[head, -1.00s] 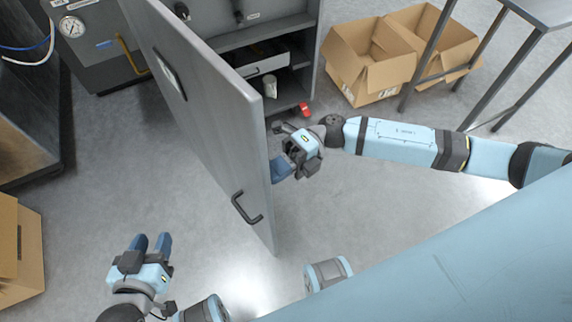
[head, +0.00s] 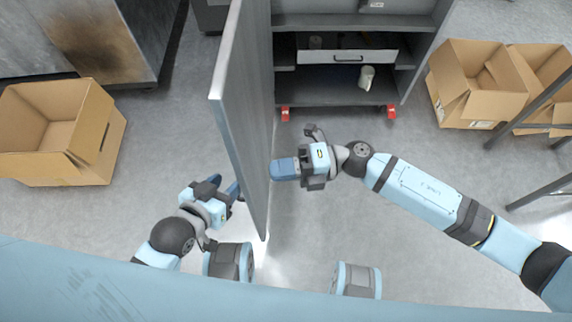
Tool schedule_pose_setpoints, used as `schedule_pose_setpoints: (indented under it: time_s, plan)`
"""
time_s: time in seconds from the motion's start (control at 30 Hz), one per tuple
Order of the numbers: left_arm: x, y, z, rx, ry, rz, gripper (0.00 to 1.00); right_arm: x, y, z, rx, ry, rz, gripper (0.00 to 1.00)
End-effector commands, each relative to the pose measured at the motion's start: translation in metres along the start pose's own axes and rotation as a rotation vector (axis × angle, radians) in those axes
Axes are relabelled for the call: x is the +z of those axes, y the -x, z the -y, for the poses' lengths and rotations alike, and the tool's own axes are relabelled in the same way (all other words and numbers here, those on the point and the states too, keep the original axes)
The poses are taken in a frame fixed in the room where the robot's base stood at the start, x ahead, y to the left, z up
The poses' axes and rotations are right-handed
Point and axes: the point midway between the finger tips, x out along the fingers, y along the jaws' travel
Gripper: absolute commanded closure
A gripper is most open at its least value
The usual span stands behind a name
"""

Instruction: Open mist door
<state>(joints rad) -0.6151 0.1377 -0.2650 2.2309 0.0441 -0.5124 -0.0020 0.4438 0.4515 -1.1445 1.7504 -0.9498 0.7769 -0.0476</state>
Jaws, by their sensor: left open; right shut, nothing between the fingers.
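The mist door (head: 250,110) is a grey panel that stands swung open, seen nearly edge-on in the head view. It belongs to the grey cabinet (head: 345,93) behind it, whose shelves and drawer show. My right gripper (head: 275,170) is shut and empty, with its blue fingertips close to the door's inner face; I cannot tell whether they touch it. My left gripper (head: 232,192) is open, low on the left of the door, beside its outer face. The door's handle is not visible now.
An open cardboard box (head: 60,135) lies on the left, and two more (head: 480,85) (head: 545,75) stand on the right. A metal table leg (head: 540,100) is at the right edge. The floor in front of the cabinet is clear apart from my arms.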

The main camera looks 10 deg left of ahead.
Motion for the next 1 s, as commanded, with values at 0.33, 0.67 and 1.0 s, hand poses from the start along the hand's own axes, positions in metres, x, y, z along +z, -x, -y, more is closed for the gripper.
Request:
schedule_pose_setpoints:
  time_s: [0.33,0.67,1.0]
  plan:
    - [-0.003,0.001,0.001,0.000,-0.003,-0.003,0.57,0.000,0.027,0.001,-0.002,-0.002,0.002,1.00]
    - [-0.004,0.002,0.001,-0.001,-0.006,0.001,0.57,0.000,0.102,0.000,-0.002,-0.001,0.002,1.00]
    - [-0.002,0.002,0.001,-0.002,-0.007,0.005,0.57,0.000,0.138,0.001,-0.001,0.000,0.001,1.00]
